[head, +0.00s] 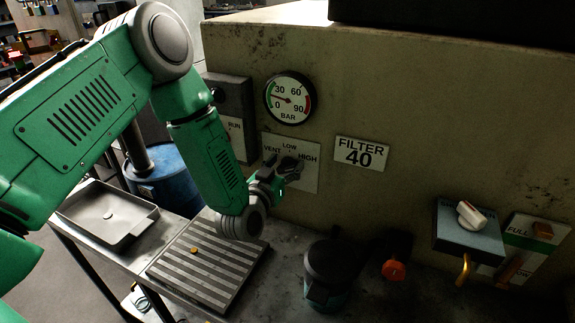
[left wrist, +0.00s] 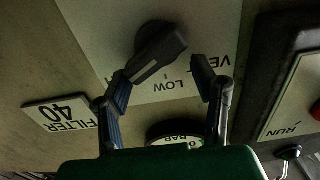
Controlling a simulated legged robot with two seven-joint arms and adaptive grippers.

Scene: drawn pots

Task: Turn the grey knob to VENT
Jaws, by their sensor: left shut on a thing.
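The grey knob (head: 291,164) is on a pale plate (head: 305,180) marked VENT, LOW and HIGH on the panel. The left wrist view shows the plate upside down, with the dark grey bar of the knob (left wrist: 157,52) slanted and its lower end on the side away from VENT, past LOW. HIGH is hidden there behind a finger. My left gripper (head: 279,174) is at the knob in the head view. My right gripper does not show.
A pressure gauge (head: 290,98) is above the plate and a FILTER 40 sign (head: 361,153) to its right. A box with a white-handled switch (head: 471,215) is further right. Below are a slatted tray (head: 190,285), a dark round-topped object (head: 335,262) and a red knob (head: 393,270).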

